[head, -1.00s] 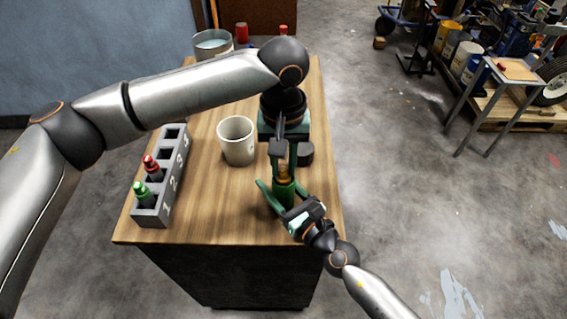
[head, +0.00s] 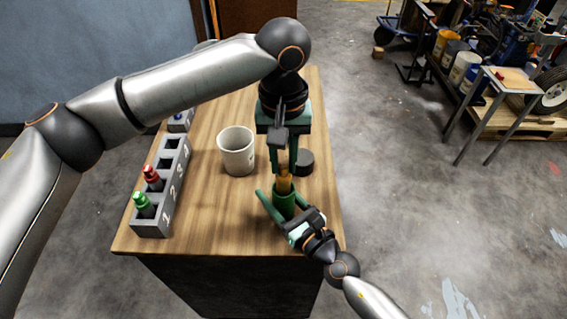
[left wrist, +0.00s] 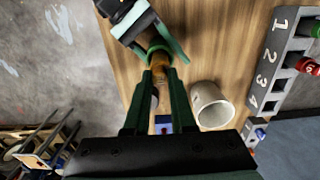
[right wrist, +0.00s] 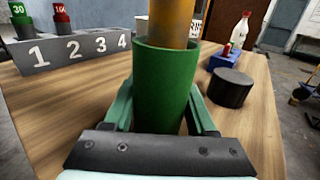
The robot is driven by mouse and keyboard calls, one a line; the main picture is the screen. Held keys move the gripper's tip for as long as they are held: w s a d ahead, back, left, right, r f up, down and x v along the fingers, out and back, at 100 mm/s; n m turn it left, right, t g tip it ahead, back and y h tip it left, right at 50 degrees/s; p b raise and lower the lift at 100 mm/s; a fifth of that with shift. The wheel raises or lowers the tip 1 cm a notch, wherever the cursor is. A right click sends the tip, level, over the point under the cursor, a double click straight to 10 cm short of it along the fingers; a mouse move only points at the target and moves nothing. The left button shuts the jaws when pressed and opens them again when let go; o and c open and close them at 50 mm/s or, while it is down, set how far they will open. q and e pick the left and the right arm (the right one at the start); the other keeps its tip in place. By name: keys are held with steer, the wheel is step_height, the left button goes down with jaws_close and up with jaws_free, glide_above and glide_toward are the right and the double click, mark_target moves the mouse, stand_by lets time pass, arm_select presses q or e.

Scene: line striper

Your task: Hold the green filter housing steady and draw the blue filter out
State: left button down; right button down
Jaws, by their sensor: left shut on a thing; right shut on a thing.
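The green filter housing (head: 285,205) stands upright as an open-topped tube near the table's front right. My right gripper (right wrist: 165,112) is shut on it, with one finger on each side. An amber-brown cylindrical filter (head: 284,182) rises out of the housing's mouth; it shows no blue here. Its lower end is hidden inside the housing, which also shows in the left wrist view (left wrist: 159,48). My left gripper (head: 292,165) comes from above and is shut on the filter's upper part. In the left wrist view the filter (left wrist: 159,68) runs between its fingers.
A grey numbered rack (head: 168,200) holds a green-capped and a red-capped item. A black disc (right wrist: 231,87) and a blue block (right wrist: 226,60) stand behind the housing.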

arm_select(q)
steer(key=shift+r, duration=3.65)
arm_select(e)
steer(key=shift+c, duration=0.6)
jaws_free()
steer(key=v, duration=1.2)
steer(key=shift+s, duration=0.1)
